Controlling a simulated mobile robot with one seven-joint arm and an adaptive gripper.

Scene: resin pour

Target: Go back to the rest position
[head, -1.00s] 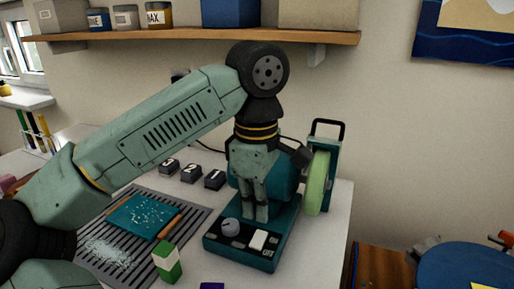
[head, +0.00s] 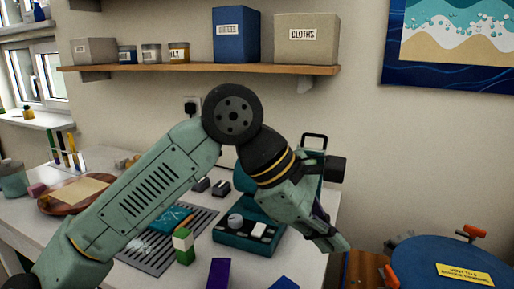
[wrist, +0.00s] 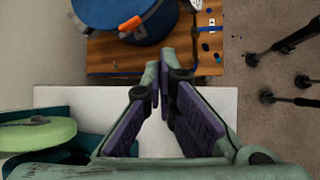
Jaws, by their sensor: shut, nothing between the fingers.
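My gripper (head: 326,230) is raised above the right end of the white table (head: 318,268) in the head view, tilted down and to the right. In the wrist view my gripper (wrist: 160,75) shows its two fingers with dark purple pads, their tips close together and nothing held. Behind it in the head view is a teal machine (head: 246,238) with a knob and a white switch, partly hidden by my arm. Its pale green wheel (wrist: 38,136) shows at the left of the wrist view.
A blue round drum (head: 445,268) with orange clamps stands at the lower right. A wooden shelf (head: 200,70) with boxes and jars runs above the table. A green and white block (head: 183,245) and a purple block (head: 219,273) stand near the front. A slotted mat (head: 150,258) lies left of the machine.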

